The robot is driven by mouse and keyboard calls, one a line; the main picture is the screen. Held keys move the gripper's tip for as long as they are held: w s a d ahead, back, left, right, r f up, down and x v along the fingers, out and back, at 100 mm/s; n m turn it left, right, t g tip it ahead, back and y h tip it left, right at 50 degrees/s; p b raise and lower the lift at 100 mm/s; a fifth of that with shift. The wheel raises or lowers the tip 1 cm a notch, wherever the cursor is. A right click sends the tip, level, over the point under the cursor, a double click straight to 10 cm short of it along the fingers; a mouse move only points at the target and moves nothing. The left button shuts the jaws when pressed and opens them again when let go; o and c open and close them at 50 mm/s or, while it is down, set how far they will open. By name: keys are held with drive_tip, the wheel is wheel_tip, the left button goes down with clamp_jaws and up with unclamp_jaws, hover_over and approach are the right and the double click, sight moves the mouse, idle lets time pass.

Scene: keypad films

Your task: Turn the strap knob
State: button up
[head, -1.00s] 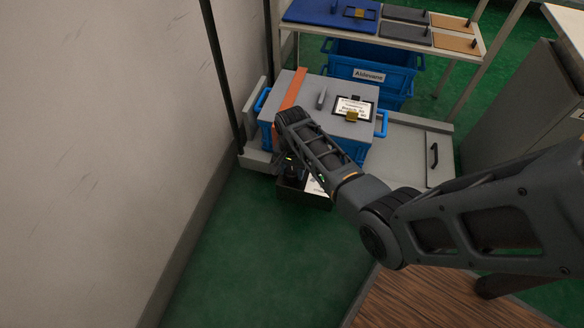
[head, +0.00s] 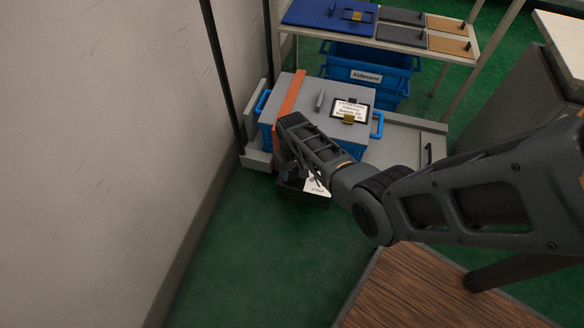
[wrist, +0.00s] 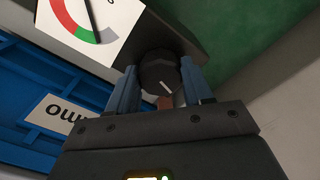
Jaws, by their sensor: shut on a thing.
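The strap knob (wrist: 158,72) is a dark round knob with a white pointer line, seen in the wrist view on a dark box (wrist: 140,40). My gripper (wrist: 160,82) is shut on it, with one blue-grey finger on each side. A white dial (wrist: 92,18) with a green and red arc and a dark needle is on the same box, cut off by the picture's edge. An orange strap (head: 291,92) runs over the grey lid of a blue crate (head: 335,94). In the head view my arm hides the knob.
The grey wall (head: 110,140) stands close on the left. A shelf (head: 455,52) with panels is behind, with another blue crate (head: 400,82) under it. A grey cabinet (head: 520,105) is at the right. The green floor (head: 260,250) in front is clear.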

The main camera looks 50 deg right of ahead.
drive_tip(key=n+p, duration=0.1)
drive_tip(key=n, duration=0.6)
drive_tip(key=shift+d, duration=0.1)
drive_tip(key=n, duration=0.4)
drive_tip(key=shift+p, duration=0.35)
drive_tip(key=n, duration=0.3)
drive_tip(key=shift+n, duration=0.3)
drive_tip(key=n, duration=0.3)
drive_tip(key=shift+n, duration=0.3)
drive_tip(key=n, duration=0.3)
drive_tip(key=shift+w+n+p, duration=0.15)
drive_tip(key=shift+n+p, duration=0.2)
drive_tip(key=shift+n, duration=0.05)
drive_tip(key=n, duration=0.6)
drive_tip(key=shift+n, duration=0.3)
